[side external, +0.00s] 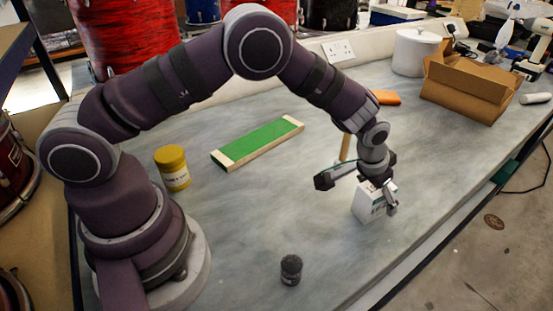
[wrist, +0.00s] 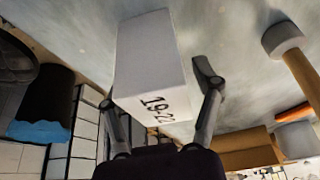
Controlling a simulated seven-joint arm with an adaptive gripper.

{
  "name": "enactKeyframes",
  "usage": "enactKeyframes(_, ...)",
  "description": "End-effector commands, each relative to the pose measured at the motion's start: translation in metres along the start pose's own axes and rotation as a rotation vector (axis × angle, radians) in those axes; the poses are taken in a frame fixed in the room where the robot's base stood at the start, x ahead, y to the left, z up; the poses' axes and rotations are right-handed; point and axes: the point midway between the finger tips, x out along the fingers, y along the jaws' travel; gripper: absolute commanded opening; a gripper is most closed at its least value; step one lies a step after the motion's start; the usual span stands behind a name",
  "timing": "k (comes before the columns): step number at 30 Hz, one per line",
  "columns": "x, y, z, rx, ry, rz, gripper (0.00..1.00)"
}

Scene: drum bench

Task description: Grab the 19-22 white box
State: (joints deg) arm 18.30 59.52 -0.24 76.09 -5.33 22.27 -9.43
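The white box (side external: 366,203) stands on the grey bench at the right of the side view, partly covered by my gripper. In the wrist view the white box (wrist: 152,60) shows black "19-22" lettering on its near face. My gripper (side external: 381,190) is low over the box. In the wrist view the gripper (wrist: 157,88) has one finger on each side of the box. A gap shows between the right finger and the box; the left finger is partly hidden by the box, so its contact is unclear. The fingers are open.
A wooden-handled tool (side external: 346,147) is close behind my gripper. A green board (side external: 258,143), yellow jar (side external: 172,168), dark small jar (side external: 291,270), orange item (side external: 386,97) and open cardboard box (side external: 468,90) stand around. The bench in front of the board is mostly clear.

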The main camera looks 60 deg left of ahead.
Motion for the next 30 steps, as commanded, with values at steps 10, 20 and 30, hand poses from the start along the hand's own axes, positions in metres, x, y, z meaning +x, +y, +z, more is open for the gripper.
enactKeyframes(10, 0.0, 0.0, 0.0, 0.0, 0.0, 0.0, 0.15)
enactKeyframes(20, -0.002, 0.0, -0.001, 0.0, 0.001, 0.0, 0.05)
enactKeyframes(30, -0.042, -0.003, 0.001, 0.0, -0.002, 0.001, 0.05)
